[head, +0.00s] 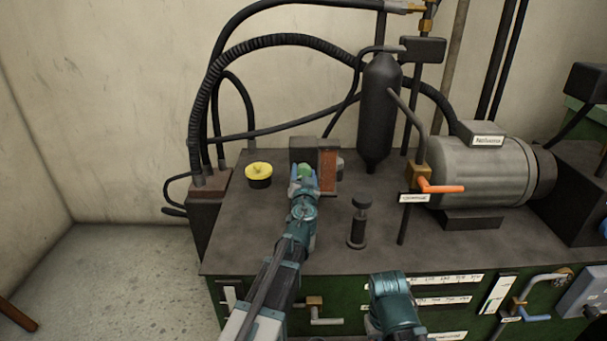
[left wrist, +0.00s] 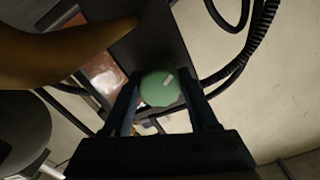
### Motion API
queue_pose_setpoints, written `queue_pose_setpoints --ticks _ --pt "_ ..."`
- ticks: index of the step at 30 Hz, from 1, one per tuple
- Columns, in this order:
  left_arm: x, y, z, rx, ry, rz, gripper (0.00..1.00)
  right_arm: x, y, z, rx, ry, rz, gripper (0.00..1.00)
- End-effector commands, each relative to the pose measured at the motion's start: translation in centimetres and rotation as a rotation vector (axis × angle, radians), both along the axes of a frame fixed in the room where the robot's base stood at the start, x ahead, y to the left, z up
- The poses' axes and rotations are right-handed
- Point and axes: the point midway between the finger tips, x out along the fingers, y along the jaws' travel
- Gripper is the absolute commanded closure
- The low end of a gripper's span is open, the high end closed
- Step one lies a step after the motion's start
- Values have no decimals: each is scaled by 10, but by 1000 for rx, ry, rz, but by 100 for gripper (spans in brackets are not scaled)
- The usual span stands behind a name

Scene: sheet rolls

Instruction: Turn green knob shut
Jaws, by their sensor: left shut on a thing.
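The green knob (head: 305,170) sits on the front of a dark box-shaped fitting on the bench top. In the left wrist view the round green knob (left wrist: 160,86) has a short pale pointer mark on its face. My left gripper (head: 302,180) reaches it from the front, and its two fingers (left wrist: 161,100) stand on either side of the knob, shut on it. In the head view the fingers partly hide the knob. A teal part of my right arm shows at the bottom, but its fingertips do not show.
A yellow-topped knob (head: 259,171) stands to the left and a black post knob (head: 359,222) to the right. A black cylinder (head: 379,115), an orange lever (head: 441,187) and a grey motor (head: 484,172) stand farther right. Black hoses (head: 203,110) rise at the left.

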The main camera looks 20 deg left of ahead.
Motion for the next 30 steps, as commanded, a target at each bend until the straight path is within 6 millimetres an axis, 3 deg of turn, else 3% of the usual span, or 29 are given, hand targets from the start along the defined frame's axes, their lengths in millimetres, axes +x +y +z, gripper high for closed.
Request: queue_pose_setpoints --ticks 8,30 --pt "0 0 0 153 46 1 96 0 0 0 0 0 0 100" --pt "-1 1 0 825 239 2 96 0 0 1 0 0 0 100"
